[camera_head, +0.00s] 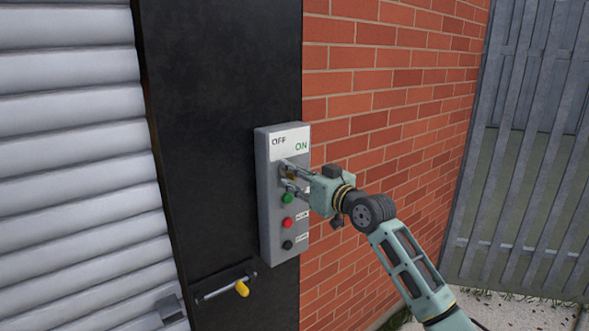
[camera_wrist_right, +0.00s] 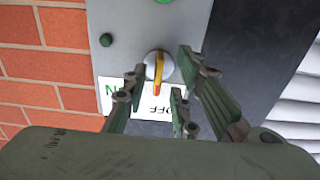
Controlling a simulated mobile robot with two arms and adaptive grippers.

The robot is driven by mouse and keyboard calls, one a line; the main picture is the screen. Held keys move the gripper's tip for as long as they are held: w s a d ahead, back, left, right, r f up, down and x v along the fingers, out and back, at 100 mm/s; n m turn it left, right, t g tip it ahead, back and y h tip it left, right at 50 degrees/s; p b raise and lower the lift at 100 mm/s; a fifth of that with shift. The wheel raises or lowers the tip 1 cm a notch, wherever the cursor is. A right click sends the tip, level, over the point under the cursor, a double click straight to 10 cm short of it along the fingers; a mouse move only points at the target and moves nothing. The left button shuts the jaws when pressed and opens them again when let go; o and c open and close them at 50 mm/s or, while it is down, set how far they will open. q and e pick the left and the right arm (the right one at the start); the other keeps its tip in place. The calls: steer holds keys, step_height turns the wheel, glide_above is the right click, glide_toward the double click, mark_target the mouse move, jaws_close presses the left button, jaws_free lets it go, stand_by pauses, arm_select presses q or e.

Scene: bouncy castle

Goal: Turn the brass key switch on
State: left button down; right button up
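The brass key switch (camera_wrist_right: 158,70) is on the upper part of a grey control box (camera_head: 269,200), under a white label marked OFF and ON. In the right wrist view the picture is upside down. There the yellow key's red tip points to the label, closer to the OFF letters than to ON. My right gripper (camera_head: 287,174) is open at the box face, its fingers on either side of the key; it also shows in the right wrist view (camera_wrist_right: 163,66). Whether the fingers touch the key I cannot tell. In the head view they partly hide it. My left gripper is out of view.
Below the switch are a green button (camera_head: 288,198), a red button (camera_head: 288,223) and a black button (camera_head: 287,245). The box hangs on a black panel (camera_head: 225,90) beside a brick wall (camera_head: 370,90). A yellow-ended handle (camera_head: 242,289) sits lower left, near a roller shutter (camera_head: 70,160).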

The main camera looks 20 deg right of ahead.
steer(key=shift+w+f, duration=0.1)
steer(key=shift+w, duration=0.35)
jaws_close()
